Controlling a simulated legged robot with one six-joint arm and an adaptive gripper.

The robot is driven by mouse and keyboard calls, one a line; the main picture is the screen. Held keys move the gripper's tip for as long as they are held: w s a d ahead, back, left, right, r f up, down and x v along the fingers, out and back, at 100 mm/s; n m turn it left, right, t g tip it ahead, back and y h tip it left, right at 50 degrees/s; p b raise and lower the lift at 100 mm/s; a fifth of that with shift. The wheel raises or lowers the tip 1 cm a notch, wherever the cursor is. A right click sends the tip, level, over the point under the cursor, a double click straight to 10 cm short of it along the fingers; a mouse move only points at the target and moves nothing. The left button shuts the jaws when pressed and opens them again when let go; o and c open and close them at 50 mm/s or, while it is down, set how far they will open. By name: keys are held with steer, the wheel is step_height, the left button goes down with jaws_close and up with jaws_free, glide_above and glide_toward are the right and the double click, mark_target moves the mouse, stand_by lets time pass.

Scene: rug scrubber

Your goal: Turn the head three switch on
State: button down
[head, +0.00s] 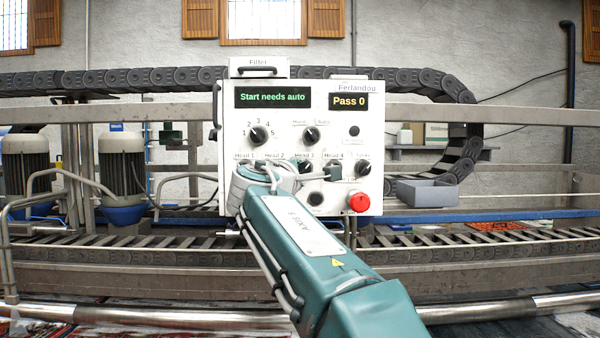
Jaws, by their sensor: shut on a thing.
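The white control panel (232,120) faces me, with a row of switches labelled Head 1 to Head 4. The head three switch (305,164) is a small dark knob under the "Head 3" label, partly covered by my wrist and gripper. My gripper (303,170) is at the panel, shut on the head three switch. Its fingertips are small and partly hidden, and the knob's angle cannot be read. The Head 1 and Head 2 switches are mostly hidden behind my wrist. The green display (272,97) reads "Start needs auto".
An orange display (348,101) reads "Pass 0". A numbered selector (258,135), a Hand/Auto knob (311,134) and a red button (359,202) are on the panel. Rails and a cable chain run behind.

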steer(key=shift+w+f+m, duration=0.1)
steer(key=shift+f+m, duration=0.1)
steer(key=shift+m, duration=0.2)
steer(key=shift+c, duration=1.8)
jaws_free()
steer(key=shift+r, duration=0.1)
steer(key=r+v, duration=0.1)
steer(key=v, duration=1.1)
steer(key=shift+f, duration=0.4)
